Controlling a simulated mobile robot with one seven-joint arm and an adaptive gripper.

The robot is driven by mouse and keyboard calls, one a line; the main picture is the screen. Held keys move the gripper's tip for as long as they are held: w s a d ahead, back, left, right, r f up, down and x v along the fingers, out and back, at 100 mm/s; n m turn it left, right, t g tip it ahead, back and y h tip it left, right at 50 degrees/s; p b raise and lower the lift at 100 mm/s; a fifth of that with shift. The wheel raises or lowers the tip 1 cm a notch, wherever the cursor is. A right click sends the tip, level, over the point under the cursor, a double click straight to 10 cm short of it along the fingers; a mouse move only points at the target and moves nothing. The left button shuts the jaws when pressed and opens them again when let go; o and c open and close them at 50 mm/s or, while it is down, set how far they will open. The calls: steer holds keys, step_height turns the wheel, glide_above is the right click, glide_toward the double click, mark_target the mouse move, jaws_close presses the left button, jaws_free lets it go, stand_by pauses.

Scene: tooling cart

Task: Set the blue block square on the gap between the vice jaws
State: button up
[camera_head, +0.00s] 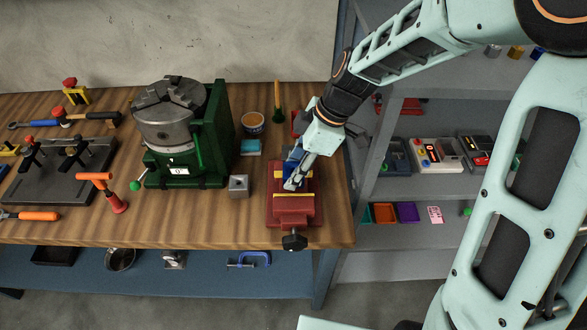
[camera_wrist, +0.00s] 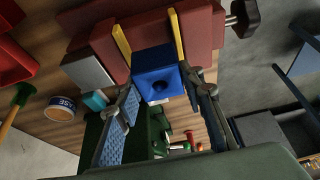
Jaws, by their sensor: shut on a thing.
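The blue block (camera_head: 291,168) is between the fingertips of my gripper (camera_head: 294,172), at the red vice (camera_head: 291,216). In the wrist view the block (camera_wrist: 156,66) shows a round dark hole in its near face, and my gripper (camera_wrist: 161,84) has a finger on each side of it. The vice (camera_wrist: 150,22) has two yellow jaw strips, a left one (camera_wrist: 121,44) and a right one (camera_wrist: 176,34). The block lies across the gap between them and looks roughly in line with them. Whether it rests on the jaws or hangs just above, I cannot tell.
A grey metal cube (camera_head: 239,186) stands left of the vice, with a green machine with a round chuck (camera_head: 169,112) beyond it. The vice's black handle (camera_head: 294,241) overhangs the bench's front edge.

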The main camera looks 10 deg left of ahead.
steer(key=shift+f+b, duration=1)
stand_by(1.3)
steer(key=shift+s+d+f+b, duration=0.2)
steer(key=shift+d+f+b, duration=0.05)
steer(key=shift+f+b, duration=0.3)
steer(key=shift+s+d+f+b, duration=0.2)
steer(key=shift+f+b, duration=0.35)
stand_by(1.1)
steer(key=shift+s+f, duration=0.1)
steer(key=shift+f, duration=0.05)
jaws_close()
steer(key=o, duration=1)
jaws_free()
steer(key=o, duration=0.5)
steer(key=shift+w+a+f, duration=0.35)
steer(key=shift+w+a, duration=0.05)
steer(key=shift+o, duration=0.6)
steer(key=shift+d+r, duration=0.15)
steer(key=shift+d, duration=0.05)
steer(key=shift+r, duration=0.1)
steer(key=shift+a+r, duration=0.1)
steer(key=shift+r, duration=0.05)
